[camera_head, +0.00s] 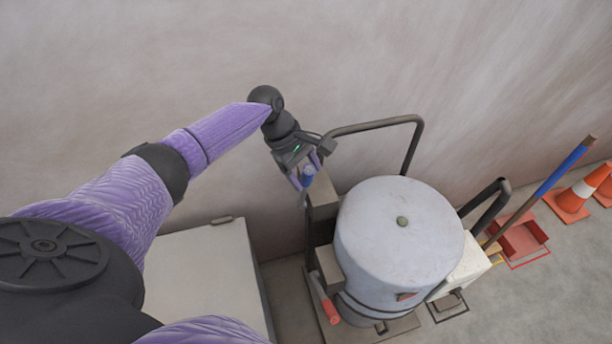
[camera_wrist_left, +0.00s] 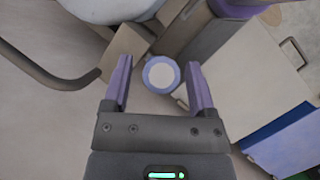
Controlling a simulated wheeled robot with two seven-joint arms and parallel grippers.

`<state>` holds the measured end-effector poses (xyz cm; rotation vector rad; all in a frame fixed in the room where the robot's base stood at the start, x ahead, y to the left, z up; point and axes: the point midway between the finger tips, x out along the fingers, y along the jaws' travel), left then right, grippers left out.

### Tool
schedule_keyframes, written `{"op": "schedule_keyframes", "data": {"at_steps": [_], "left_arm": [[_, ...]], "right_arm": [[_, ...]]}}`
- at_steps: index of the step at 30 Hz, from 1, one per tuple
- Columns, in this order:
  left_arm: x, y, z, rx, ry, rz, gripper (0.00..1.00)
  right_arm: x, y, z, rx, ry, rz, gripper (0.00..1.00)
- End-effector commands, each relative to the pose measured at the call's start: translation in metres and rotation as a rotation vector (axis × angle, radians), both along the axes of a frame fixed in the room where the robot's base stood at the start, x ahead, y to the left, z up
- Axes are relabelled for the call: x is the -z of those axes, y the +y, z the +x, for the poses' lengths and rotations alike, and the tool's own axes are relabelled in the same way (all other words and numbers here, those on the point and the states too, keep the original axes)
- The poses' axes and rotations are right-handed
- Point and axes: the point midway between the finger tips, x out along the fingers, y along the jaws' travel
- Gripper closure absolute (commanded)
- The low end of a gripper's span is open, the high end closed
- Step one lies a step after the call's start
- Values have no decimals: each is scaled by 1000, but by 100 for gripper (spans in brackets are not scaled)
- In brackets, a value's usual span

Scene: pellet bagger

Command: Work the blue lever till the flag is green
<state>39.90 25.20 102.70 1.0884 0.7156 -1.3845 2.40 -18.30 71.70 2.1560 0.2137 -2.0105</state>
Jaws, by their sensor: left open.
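The blue lever's round knob (camera_head: 308,172) stands beside the grey drum (camera_head: 398,240) of the bagger. In the left wrist view the knob (camera_wrist_left: 161,74) shows end-on, with a pale cap and a blue rim. My left gripper (camera_head: 303,182) is open, with its purple fingers on either side of the knob; in the left wrist view the gripper (camera_wrist_left: 158,86) shows a gap on both sides. A small red mark (camera_head: 405,296) is low on the drum's front; I cannot tell if it is the flag. No green flag shows. My right gripper is out of view.
A red-handled lever (camera_head: 330,312) sticks out low at the drum's front left. A dark rail (camera_head: 410,125) bends up behind the drum. A pale cabinet (camera_head: 205,272) stands left. Cones (camera_head: 582,190) and a red dustpan (camera_head: 522,238) are at right.

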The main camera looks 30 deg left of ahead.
Motion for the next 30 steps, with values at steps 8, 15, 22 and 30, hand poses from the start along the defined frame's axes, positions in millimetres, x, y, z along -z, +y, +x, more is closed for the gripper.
{"op": "schedule_keyframes", "data": {"at_steps": [8, 15, 22, 30], "left_arm": [[8, -4, 1, 2, 0, 1, 27], [8, -4, 1, 1, 0, 1, 65], [7, -4, 1, 2, 0, 1, 100], [7, -4, 1, 2, 1, 2, 100]], "right_arm": [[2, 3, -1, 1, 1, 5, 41], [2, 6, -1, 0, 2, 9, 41], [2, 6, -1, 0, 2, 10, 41], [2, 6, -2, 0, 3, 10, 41]]}}
